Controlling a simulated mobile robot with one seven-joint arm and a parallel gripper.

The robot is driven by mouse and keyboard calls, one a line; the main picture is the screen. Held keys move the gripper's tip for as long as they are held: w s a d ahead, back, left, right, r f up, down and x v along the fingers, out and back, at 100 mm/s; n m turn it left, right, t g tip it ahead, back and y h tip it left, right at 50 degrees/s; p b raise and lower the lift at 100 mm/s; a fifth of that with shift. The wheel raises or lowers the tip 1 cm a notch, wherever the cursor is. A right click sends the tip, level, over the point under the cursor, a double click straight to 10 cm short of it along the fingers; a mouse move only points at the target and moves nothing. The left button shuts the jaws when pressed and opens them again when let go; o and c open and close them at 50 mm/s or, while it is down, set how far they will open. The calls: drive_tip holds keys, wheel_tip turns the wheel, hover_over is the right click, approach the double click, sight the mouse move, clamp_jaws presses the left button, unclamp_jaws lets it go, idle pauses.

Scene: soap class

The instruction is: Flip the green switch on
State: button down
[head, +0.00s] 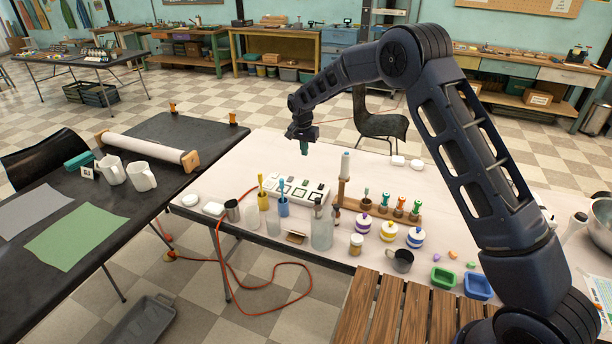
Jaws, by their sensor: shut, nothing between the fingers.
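A white switch strip (296,192) lies on the pale table among the bottles. Several small square faces sit along its top, with some green showing. The squares are too small to tell which is the green switch or how it is set.
Yellow and blue holders (283,206) with sticks and a glass jar (322,233) crowd the strip's near side. A wooden rack with a tall white-topped post (344,167) stands to its right. An orange cord (262,266) runs down to the floor. The table's far left is clear.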

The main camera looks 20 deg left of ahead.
sight(306, 181)
drive_tip(key=f, duration=0.4)
drive_tip(key=w+f, duration=0.1)
drive_tip(key=f, duration=0.9)
drive_tip(key=shift+w, duration=0.35)
drive_tip(key=shift+f, duration=0.15)
drive_tip(key=shift+s, duration=0.1)
drive_tip(key=shift+s+r, duration=0.2)
drive_tip(key=shift+s, duration=0.4)
wheel_tip(306, 181, up, 14)
drive_tip(key=s, duration=0.1)
drive_tip(key=shift+s, duration=0.35)
drive_tip(key=shift+w, duration=0.1)
idle(0.3)
